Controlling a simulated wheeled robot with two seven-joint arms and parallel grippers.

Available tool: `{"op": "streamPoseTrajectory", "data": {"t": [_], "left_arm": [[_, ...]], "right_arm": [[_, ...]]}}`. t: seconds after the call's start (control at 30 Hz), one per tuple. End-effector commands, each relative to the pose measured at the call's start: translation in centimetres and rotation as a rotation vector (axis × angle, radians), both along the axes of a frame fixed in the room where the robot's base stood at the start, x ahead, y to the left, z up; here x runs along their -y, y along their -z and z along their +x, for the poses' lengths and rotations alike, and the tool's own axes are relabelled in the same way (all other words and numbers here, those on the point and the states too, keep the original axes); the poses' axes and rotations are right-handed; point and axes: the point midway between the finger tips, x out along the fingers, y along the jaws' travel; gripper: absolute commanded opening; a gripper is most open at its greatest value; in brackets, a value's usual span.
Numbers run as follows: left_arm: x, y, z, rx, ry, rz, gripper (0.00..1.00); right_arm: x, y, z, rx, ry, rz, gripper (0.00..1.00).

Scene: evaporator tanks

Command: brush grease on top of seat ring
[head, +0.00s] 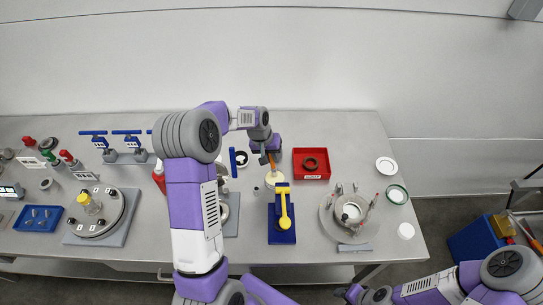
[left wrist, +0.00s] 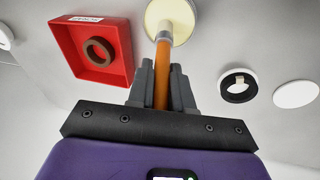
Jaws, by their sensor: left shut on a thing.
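My left gripper (head: 267,156) is shut on the orange handle of a brush (head: 271,160). The handle also shows between the fingers in the left wrist view (left wrist: 162,75). Its far end meets a round cream-coloured pot (head: 275,182), which looks like a grease pot; the bristles are hidden. The pot shows at the top of the left wrist view (left wrist: 158,27). A round metal fixture (head: 350,213) with several upright pins and a pale ring in its middle stands at the right. I cannot tell which ring is the seat ring.
A red tray (head: 296,172) holds a brown ring (head: 311,163). A blue block with a yellow lever (head: 284,215) stands in front of the pot. A black-and-white ring (head: 241,158) lies left of the gripper. A green-rimmed ring (head: 397,194) and white discs lie at right.

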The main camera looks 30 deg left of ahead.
Motion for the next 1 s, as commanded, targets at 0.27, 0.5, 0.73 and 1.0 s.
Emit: {"op": "streamPoseTrajectory", "data": {"t": [0.27,0.5,0.73,1.0], "left_arm": [[0.01,0.40,-0.01,0.000,0.000,0.000,0.00],[0.01,0.68,-0.01,0.000,0.000,0.000,0.00],[0.00,0.78,-0.02,0.000,0.000,0.000,0.00],[0.01,0.81,-0.01,0.000,0.000,0.000,0.00]], "right_arm": [[0.00,0.30,0.00,0.000,0.000,0.000,0.48],[0.00,0.51,0.00,0.000,0.000,0.000,0.48],[0.00,0.56,0.00,0.000,0.000,0.000,0.48],[-0.01,0.62,0.00,0.000,0.000,0.000,0.48]]}}
